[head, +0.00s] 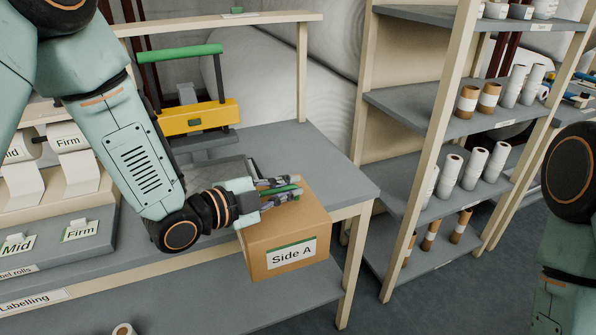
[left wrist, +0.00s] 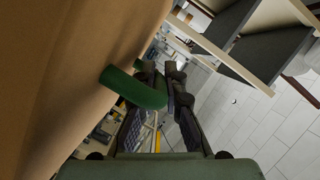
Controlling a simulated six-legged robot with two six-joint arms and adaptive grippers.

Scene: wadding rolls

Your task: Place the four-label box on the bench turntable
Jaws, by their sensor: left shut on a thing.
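The brown cardboard box (head: 287,232) shows a white label "Side A" with a green stripe on its front face. My left gripper (head: 288,187) is above the box top, shut on its green handle. In the left wrist view, the green handle (left wrist: 135,88) lies at the fingers (left wrist: 162,85), and the brown box side (left wrist: 70,70) fills the left. The box hangs over the bench's front right edge, seemingly clear of the top. Its other labels are hidden. A grey flat piece (head: 222,175) lies on the bench behind my arm; I cannot tell whether it is the turntable. My right gripper is out of view.
The bench top (head: 315,155) is clear behind and right of the box. A yellow device with a green bar (head: 205,118) stands at the back. Label rolls (head: 68,140) are at left. Shelves with wadding rolls (head: 480,165) stand at right, close to the bench.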

